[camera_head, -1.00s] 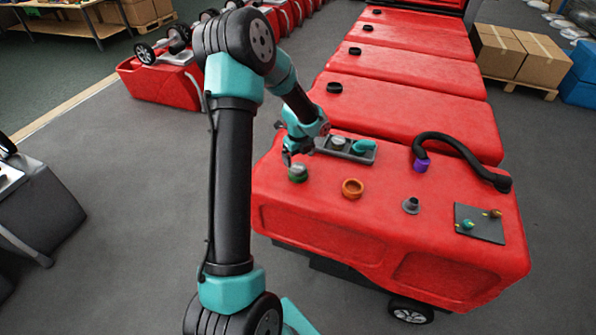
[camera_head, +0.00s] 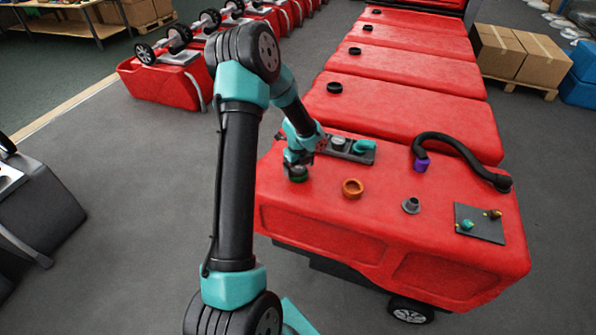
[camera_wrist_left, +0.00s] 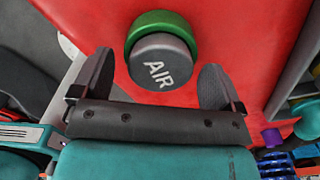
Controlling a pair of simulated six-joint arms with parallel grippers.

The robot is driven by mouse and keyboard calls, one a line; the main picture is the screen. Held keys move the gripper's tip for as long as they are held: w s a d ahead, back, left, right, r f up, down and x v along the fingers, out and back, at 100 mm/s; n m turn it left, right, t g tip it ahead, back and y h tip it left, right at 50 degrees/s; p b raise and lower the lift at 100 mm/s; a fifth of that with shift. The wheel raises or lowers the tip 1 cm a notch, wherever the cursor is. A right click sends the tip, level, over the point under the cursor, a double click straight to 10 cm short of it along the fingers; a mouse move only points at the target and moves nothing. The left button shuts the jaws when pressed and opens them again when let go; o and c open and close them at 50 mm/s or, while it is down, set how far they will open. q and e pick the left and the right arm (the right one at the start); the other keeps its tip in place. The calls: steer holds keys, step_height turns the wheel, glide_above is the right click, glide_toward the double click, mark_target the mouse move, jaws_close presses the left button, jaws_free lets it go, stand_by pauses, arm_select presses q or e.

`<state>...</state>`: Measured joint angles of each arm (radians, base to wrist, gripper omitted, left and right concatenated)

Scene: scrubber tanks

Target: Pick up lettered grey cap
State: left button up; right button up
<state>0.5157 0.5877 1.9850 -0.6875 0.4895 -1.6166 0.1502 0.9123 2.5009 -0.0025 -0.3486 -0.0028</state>
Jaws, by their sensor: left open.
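The grey cap (camera_wrist_left: 160,62), lettered "AIR", shows in the left wrist view at the top of the green ring (camera_wrist_left: 158,22) on the red tank (camera_wrist_left: 235,35). In the head view the green ring (camera_head: 298,179) is at the tank's left edge, and the cap is mostly hidden by my gripper. My left gripper (camera_head: 297,164) is directly above it. In the left wrist view its two fingers (camera_wrist_left: 155,78) stand open, one on each side of the cap, with gaps between. My right gripper is not in view.
An orange ring (camera_head: 352,188), a grey fitting (camera_head: 411,205), a purple-ended black hose (camera_head: 450,143) and a dark plate (camera_head: 479,224) are on the tank. A grey tray (camera_head: 347,150) with fittings lies close behind my gripper. More red tanks (camera_head: 405,77) stand behind.

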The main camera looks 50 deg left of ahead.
mark_target(298, 169)
arm_select(q)
steer(key=shift+c, duration=0.2)
steer(key=c, duration=1.1)
steer(key=shift+r, duration=0.1)
steer(key=shift+r, duration=1.55)
steer(key=shift+s+d+r, duration=0.2)
steer(key=shift+d, duration=0.05)
steer(key=s+d+r, duration=0.1)
steer(key=s+d, duration=0.9)
steer(key=d, duration=0.1)
steer(key=shift+d+r, duration=0.2)
steer(key=shift+d, duration=0.1)
steer(key=shift+r, duration=1.15)
steer(key=shift+s+r, duration=0.1)
steer(key=shift+r, duration=2.25)
